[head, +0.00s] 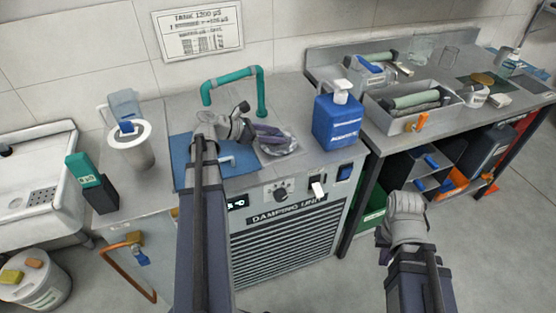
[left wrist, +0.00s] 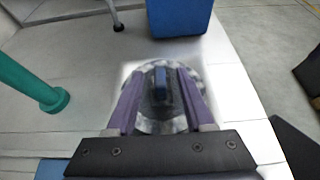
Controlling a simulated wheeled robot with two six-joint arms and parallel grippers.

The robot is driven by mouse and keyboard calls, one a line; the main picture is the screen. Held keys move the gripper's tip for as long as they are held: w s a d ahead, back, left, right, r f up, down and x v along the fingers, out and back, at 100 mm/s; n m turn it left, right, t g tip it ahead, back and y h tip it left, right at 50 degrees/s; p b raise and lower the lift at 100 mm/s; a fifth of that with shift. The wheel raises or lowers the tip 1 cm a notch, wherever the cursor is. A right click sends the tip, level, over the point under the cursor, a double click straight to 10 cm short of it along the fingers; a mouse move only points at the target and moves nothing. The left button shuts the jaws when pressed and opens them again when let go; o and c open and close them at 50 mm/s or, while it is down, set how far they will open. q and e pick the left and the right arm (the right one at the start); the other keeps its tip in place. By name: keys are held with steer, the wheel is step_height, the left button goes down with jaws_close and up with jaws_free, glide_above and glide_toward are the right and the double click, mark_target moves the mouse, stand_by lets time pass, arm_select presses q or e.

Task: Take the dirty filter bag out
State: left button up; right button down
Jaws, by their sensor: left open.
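No filter bag can be made out for sure; it may be hidden. The same grey piece (head: 282,148) shows in the head view, partly hidden by the fingers. I cannot tell whether the fingers touch the grip. My right gripper (head: 407,200) is over the floor at the right, its fingers not clear.
A teal pipe (head: 262,92) arches behind my left gripper. A blue pump bottle (head: 337,120) stands close to its right. A white-rimmed canister (head: 131,150) stands at left. A grey tray (head: 388,112) is on the right bench. A sink (head: 35,190) is far left.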

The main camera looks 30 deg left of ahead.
arm_select(q)
jaws_close()
stand_by(0.3)
stand_by(1.1)
